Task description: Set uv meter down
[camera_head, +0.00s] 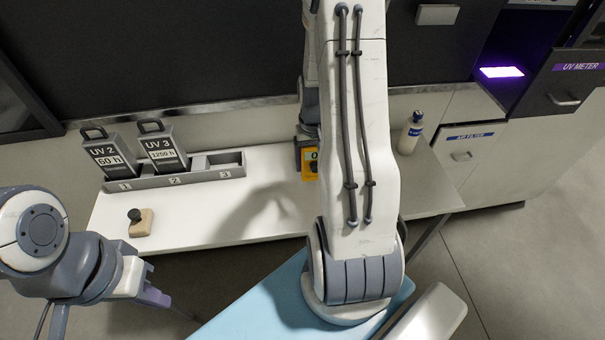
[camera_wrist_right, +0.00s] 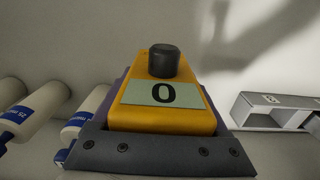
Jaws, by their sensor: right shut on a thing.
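The UV meter (camera_head: 312,165) is a yellow-orange box, partly hidden behind my right arm at the back of the white table. In the right wrist view the UV meter (camera_wrist_right: 160,118) shows a black knob and a pale display reading "0". My right gripper (camera_head: 305,148) is shut on it. Whether its underside touches the tabletop I cannot tell. My left gripper (camera_head: 150,295) is empty at lower left, off the table's front edge; its finger opening is not clear.
A grey rack (camera_head: 205,172) holds UV 2 (camera_head: 103,155) and UV 3 (camera_head: 162,150) cassettes; slot 3 is empty. A wooden-based stamp (camera_head: 141,222) stands front left, a white bottle (camera_head: 410,133) right. The table's left-middle is clear.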

